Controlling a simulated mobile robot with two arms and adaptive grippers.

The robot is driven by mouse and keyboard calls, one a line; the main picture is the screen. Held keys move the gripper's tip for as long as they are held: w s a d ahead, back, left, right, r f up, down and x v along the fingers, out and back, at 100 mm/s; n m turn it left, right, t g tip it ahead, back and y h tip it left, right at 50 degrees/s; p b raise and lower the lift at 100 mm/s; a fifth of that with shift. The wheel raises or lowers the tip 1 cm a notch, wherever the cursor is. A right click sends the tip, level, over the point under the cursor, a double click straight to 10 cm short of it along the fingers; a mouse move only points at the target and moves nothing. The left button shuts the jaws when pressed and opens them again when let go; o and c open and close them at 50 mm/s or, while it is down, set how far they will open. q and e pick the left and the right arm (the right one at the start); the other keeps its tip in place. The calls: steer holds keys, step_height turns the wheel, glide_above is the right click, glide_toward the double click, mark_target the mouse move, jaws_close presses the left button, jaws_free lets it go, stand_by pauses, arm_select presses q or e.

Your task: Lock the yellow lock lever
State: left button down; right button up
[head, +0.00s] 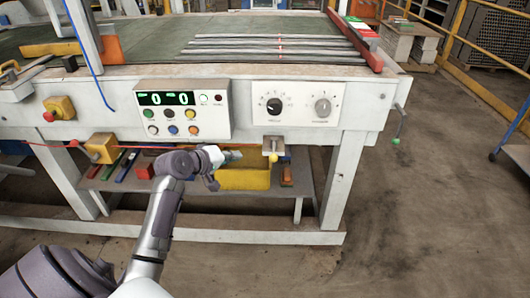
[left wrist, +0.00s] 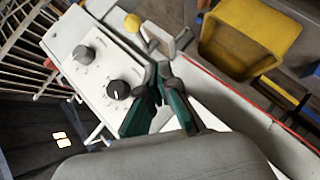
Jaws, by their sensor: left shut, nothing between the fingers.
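The lock lever with a yellow ball knob (head: 273,158) hangs from a small light metal bracket (head: 273,145) under the table's front edge, below the dial panel. In the left wrist view the yellow knob (left wrist: 132,22) stands on a short stem beside the bracket, beyond the fingertips. My left gripper (head: 236,155) is a little to the left of the lever, in front of the yellow bin. In the left wrist view the left gripper (left wrist: 161,74) has its dark green fingers together at the tips, empty and apart from the knob. My right gripper is not in view.
A white panel with two dials (head: 298,104) and a button panel with a display (head: 181,109) are on the table front. A yellow bin (head: 243,179) stands on the lower shelf. A red cord (head: 40,145) runs along the front.

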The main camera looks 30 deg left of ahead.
arm_select(q)
step_height(320, 180, up, 3)
steer(key=shift+s+r, duration=0.1)
glide_toward(273, 151)
steer(key=w+a, duration=0.3)
steer(key=w, duration=0.2)
steer(key=shift+w+d+f, duration=0.4)
steer(key=shift+d+f, duration=0.25)
steer(key=shift+f, duration=0.15)
steer(key=shift+w+d+f, duration=0.4)
steer(key=shift+d+f, duration=0.2)
steer(key=shift+f, duration=0.15)
steer(key=shift+p, duration=0.3)
